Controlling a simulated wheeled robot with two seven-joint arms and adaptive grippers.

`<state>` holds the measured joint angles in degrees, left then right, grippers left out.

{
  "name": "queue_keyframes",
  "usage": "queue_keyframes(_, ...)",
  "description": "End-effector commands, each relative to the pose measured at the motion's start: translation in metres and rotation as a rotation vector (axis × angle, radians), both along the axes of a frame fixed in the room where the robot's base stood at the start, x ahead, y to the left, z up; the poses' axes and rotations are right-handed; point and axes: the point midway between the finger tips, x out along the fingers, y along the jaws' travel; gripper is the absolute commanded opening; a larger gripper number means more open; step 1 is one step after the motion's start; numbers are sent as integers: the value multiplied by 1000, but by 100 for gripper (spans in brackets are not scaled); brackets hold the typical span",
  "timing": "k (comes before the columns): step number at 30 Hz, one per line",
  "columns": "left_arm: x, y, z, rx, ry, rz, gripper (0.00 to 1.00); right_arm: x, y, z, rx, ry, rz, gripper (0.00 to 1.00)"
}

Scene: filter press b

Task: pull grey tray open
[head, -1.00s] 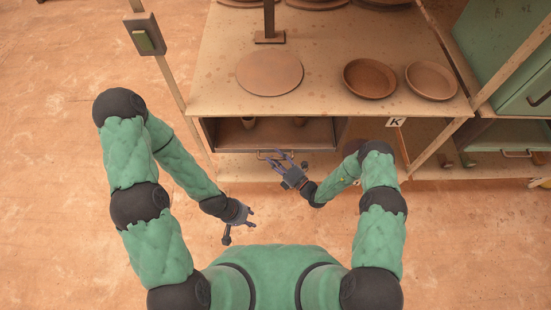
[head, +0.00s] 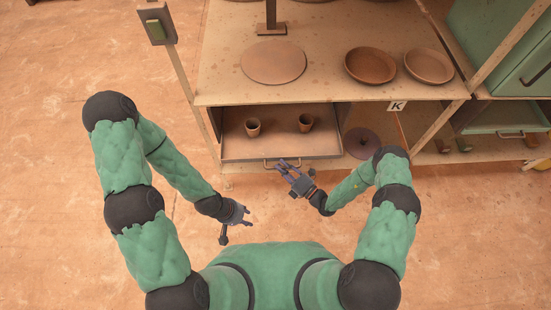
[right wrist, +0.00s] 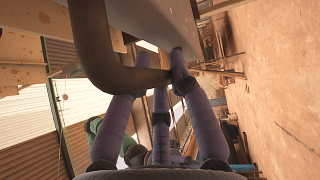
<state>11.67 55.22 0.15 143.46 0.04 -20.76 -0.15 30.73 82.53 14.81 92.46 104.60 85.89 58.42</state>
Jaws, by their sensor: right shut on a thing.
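The grey tray (head: 278,147) slides out from under the shelf top in the head view, with its floor showing and two small brown cups (head: 252,127) (head: 305,123) standing on it. Its handle (head: 268,164) is on the front edge. My right gripper (head: 286,168) is at this handle, shut on it. In the right wrist view the dark handle bar (right wrist: 128,80) crosses between my right fingers (right wrist: 150,88), and a grey panel of the tray (right wrist: 155,28) shows above. My left gripper (head: 239,226) hangs empty and open over the floor, left of the right one.
The shelf top (head: 330,60) holds a flat round disc (head: 273,62) and two shallow bowls (head: 370,65) (head: 428,66). A dark round object (head: 361,143) lies right of the tray. A post (head: 180,75) stands at the left. Floor in front is free.

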Motion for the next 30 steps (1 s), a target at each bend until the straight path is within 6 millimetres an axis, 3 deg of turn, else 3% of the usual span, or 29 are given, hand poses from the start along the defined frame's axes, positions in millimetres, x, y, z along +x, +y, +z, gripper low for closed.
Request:
queue_keyframes(9,1,0,9,0,-1,-1,40,-89,-2,1,4,4,-3,0)
queue_keyframes(15,1,0,6,0,-1,-1,40,-132,-2,0,1,1,-3,0)
queue_keyframes(21,0,0,3,0,-1,-1,40,-161,-1,0,0,0,-1,0)
queue_keyframes(30,0,0,1,0,-1,-1,40,-179,-1,0,-1,-2,2,0)
